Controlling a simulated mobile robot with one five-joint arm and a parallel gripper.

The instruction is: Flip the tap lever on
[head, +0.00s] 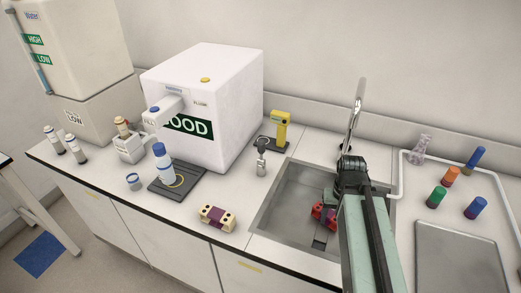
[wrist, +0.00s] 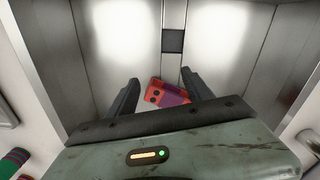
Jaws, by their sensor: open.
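My gripper (wrist: 160,90) is open in the wrist view, pointing down over the sink with nothing held. A red and purple block (wrist: 168,93) shows between and beyond the fingers, on the sink floor.
The steel sink (head: 283,198) is set into the white counter. A small metal-topped fitting or bottle (head: 261,160) and a yellow device (head: 281,128) stand left of it. A cream-purple block (head: 216,217) sits near the front edge.

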